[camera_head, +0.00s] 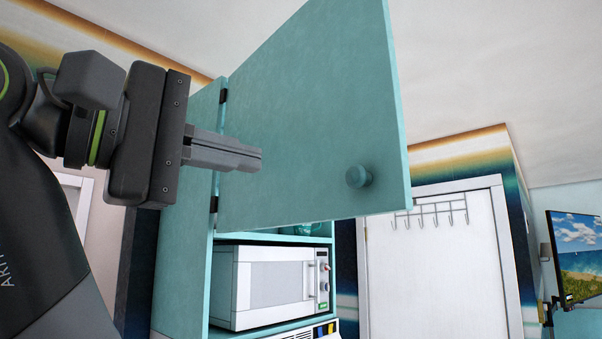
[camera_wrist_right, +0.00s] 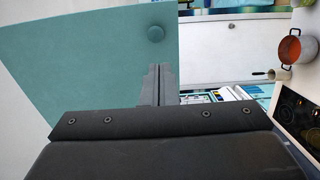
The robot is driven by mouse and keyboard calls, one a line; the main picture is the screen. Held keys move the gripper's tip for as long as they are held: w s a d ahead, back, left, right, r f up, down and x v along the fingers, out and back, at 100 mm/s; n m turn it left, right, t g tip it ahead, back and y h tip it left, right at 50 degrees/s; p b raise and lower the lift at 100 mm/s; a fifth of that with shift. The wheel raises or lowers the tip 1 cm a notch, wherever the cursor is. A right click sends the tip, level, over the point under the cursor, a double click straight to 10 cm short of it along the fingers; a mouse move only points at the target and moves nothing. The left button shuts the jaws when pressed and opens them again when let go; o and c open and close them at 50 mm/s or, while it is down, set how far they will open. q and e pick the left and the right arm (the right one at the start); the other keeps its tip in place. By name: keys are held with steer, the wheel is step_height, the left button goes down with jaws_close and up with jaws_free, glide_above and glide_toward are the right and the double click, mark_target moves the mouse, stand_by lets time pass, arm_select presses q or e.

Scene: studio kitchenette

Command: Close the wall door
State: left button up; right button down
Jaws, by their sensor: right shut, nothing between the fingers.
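The wall door (camera_head: 305,110) is a teal cabinet door hinged on its left edge. It stands open, swung out from the teal wall cabinet (camera_head: 182,240), with its outer face and round teal knob (camera_head: 358,177) towards me. My right gripper (camera_head: 258,158) is shut and empty in front of the door's outer face, left of the knob. I cannot tell whether the fingertips touch the door. In the right wrist view the shut fingers (camera_wrist_right: 158,72) point towards the door (camera_wrist_right: 80,65), just below the knob (camera_wrist_right: 155,33). My left gripper is not in view.
A white microwave (camera_head: 270,285) sits in the cabinet below the door. A white room door with hooks (camera_head: 435,265) and a wall screen (camera_head: 577,250) are at the right. The right wrist view shows a red pot (camera_wrist_right: 294,48) and a hob (camera_wrist_right: 298,108).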

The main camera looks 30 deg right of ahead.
steer(key=b, duration=0.2)
glide_toward(353, 183)
steer(key=x, duration=0.5)
steer(key=shift+w+d+r, duration=0.15)
steer(key=shift+w+d+p, duration=0.1)
steer(key=shift+d+p, duration=0.4)
steer(key=shift+d, duration=0.25)
